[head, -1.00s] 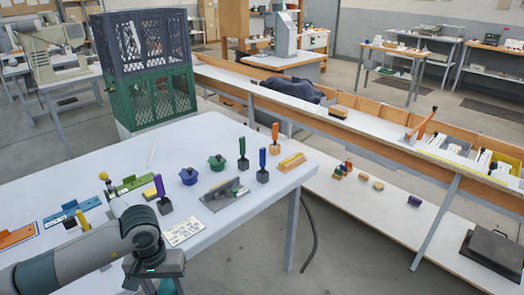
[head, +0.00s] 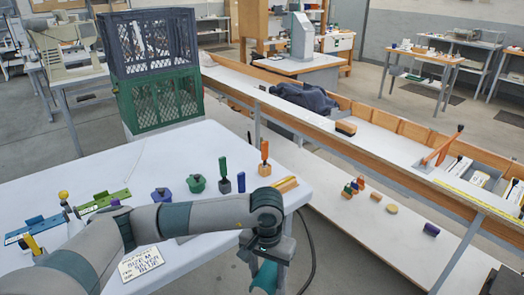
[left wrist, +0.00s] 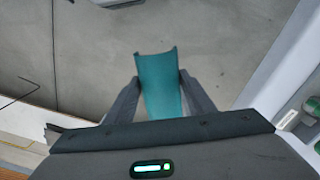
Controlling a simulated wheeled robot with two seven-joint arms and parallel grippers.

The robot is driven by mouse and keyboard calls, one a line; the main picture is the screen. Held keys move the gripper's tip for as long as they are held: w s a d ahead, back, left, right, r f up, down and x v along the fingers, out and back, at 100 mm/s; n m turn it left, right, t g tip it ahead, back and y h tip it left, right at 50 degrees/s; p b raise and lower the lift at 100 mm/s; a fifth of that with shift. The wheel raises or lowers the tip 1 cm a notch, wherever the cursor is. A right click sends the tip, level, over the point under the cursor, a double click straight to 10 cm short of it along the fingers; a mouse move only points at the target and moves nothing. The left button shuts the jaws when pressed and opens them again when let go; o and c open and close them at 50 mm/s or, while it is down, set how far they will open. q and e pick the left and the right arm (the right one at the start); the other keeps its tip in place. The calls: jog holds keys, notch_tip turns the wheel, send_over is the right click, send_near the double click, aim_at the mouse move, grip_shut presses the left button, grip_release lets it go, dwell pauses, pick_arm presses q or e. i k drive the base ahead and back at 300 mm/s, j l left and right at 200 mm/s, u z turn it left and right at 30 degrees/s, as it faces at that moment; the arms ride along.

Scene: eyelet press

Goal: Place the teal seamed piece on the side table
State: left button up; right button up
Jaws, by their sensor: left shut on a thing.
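The teal seamed piece (head: 264,276) is a curved, trough-like teal part. My left gripper (head: 268,250) is shut on it and holds it in the air past the right edge of the white table. In the left wrist view the teal piece (left wrist: 158,88) sticks out between the two fingers, with grey floor behind it. My arm hides part of the white table (head: 85,165) in the head view. I cannot tell which surface is the side table. My right gripper is not in view.
Dark blue and green crates (head: 165,100) stand stacked beyond the table. Handled tools (head: 224,175) and a yellow-topped block (head: 286,184) stand near its right end. A long bench (head: 375,143) with a lower shelf (head: 385,240) runs at right. Grey floor lies between.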

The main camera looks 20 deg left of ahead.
aim_at(224, 148)
jog(key=i+z, duration=0.5)
jog(key=i+l, duration=0.15)
jog(key=i, duration=0.55)
jog(key=i+u, duration=0.55)
jog(key=u, duration=0.2)
jog(key=i+l+u, duration=0.15)
jog(key=i+u, duration=0.25)
jog(key=i+l+u, duration=0.2)
jog(key=i, duration=0.1)
